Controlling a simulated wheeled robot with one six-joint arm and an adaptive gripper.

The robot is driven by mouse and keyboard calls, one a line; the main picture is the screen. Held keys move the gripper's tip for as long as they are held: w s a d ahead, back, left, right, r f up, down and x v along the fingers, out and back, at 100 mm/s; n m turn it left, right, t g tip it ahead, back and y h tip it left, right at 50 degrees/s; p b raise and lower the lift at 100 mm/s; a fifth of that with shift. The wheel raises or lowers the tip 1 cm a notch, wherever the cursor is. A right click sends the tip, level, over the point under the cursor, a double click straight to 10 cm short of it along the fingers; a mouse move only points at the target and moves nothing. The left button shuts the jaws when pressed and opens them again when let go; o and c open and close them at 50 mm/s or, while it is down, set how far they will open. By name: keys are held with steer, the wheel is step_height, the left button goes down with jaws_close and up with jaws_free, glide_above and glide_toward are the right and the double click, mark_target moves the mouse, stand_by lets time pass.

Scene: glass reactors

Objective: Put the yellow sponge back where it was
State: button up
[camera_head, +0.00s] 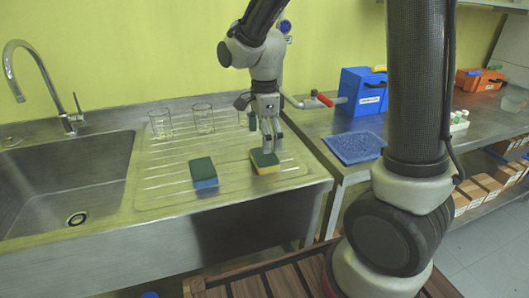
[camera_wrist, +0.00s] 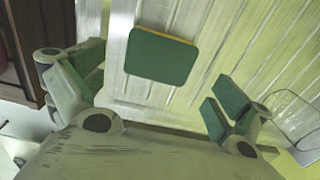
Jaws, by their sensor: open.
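The yellow sponge (camera_head: 267,168) lies flat on the ridged steel drainboard (camera_head: 165,180), near its front right corner, with its green scouring side up. In the wrist view the yellow sponge (camera_wrist: 160,58) shows its green top and a thin yellow edge. My gripper (camera_head: 271,147) points down right at the sponge in the head view. In the wrist view my gripper (camera_wrist: 157,75) is open, its green-padded fingers wide apart, with nothing between them. The sponge appears beyond the fingers, and I cannot tell the exact gap.
A blue sponge (camera_head: 204,173) with a green top lies to the left. Glass beakers (camera_head: 202,118) stand behind; one glass (camera_wrist: 292,115) is near my right finger. The sink (camera_head: 60,185) is left. A blue mat (camera_head: 355,147) and blue box (camera_head: 362,92) are right.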

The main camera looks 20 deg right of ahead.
step_height(320, 180, up, 6)
steer(key=s+d+r+n+t, duration=0.2)
steer(key=s+d+r+n, duration=0.4)
steer(key=s+d+n, duration=0.15)
steer(key=s+d+r+n+t, duration=0.1)
steer(key=s+d+n+t, duration=0.1)
steer(key=s+d+n, duration=0.5)
steer(key=s+n, duration=0.3)
steer(key=s, duration=0.1)
steer(key=shift+s+d+r, duration=0.2)
steer(key=shift+s, duration=0.05)
